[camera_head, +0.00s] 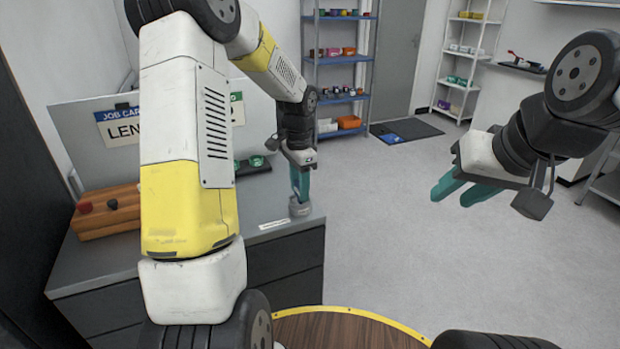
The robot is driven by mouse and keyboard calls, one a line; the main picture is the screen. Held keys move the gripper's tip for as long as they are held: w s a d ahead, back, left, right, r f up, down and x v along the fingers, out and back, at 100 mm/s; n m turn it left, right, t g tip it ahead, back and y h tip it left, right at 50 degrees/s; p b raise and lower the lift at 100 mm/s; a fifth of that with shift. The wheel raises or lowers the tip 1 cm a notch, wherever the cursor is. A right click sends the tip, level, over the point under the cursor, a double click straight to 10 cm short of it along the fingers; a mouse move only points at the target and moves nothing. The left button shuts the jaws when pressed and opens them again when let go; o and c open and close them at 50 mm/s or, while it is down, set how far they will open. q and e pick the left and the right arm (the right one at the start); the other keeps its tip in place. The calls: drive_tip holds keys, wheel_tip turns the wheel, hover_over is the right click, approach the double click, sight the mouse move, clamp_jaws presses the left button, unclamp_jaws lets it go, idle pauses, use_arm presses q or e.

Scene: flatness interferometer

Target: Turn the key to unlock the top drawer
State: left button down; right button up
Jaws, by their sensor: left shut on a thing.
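My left gripper (300,186) points down at the front right corner of the grey cabinet top. Its teal fingers are shut on the key, which they almost wholly hide. Just below the fingertips a small grey round lock housing (299,208) stands on the cabinet top. The dark drawer fronts (288,262) show below the top's front edge, partly hidden by my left arm. Which way the key is turned cannot be seen. My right gripper (452,193) is open and empty, in the air over the floor at the right.
A pale label (274,224) lies beside the lock. A wooden block with knobs (107,212) stands at the left on the cabinet top (95,264), before a job card board (70,122). The floor (390,250) to the right is clear.

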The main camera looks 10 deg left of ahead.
use_arm(q)
drive_tip(key=shift+m, duration=0.9)
drive_tip(key=c, duration=1.3)
unclamp_jaws()
drive_tip(key=shift+m, duration=0.4)
drive_tip(key=o, duration=0.5)
drive_tip(key=shift+o, duration=0.2)
drive_tip(key=shift+r, duration=3.9)
